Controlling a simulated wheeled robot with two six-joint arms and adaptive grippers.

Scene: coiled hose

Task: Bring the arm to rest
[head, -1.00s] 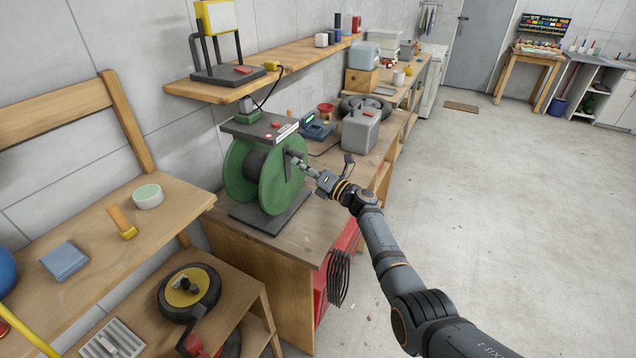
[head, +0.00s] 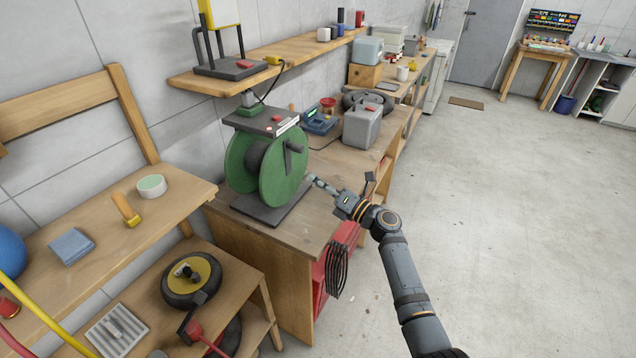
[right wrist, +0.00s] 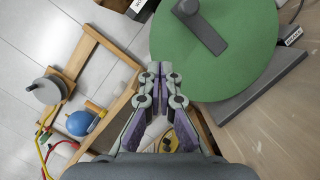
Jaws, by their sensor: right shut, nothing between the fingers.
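My right gripper (head: 314,181) is shut and empty, just right of the green hose reel (head: 283,178) in the head view. A gap shows between its fingertips and the reel. The reel stands upright on a dark base plate (head: 262,212) on the wooden bench, with a dark crank handle (head: 293,147) on its near face. In the right wrist view the shut fingers (right wrist: 160,72) point up the picture, with the green disc (right wrist: 215,45) beyond and to the right. My left gripper is out of view.
A dark hose coil (head: 338,268) hangs at the bench's front. A wheel with a yellow hub (head: 190,280) lies at lower left. The floor (head: 500,220) to the right is clear.

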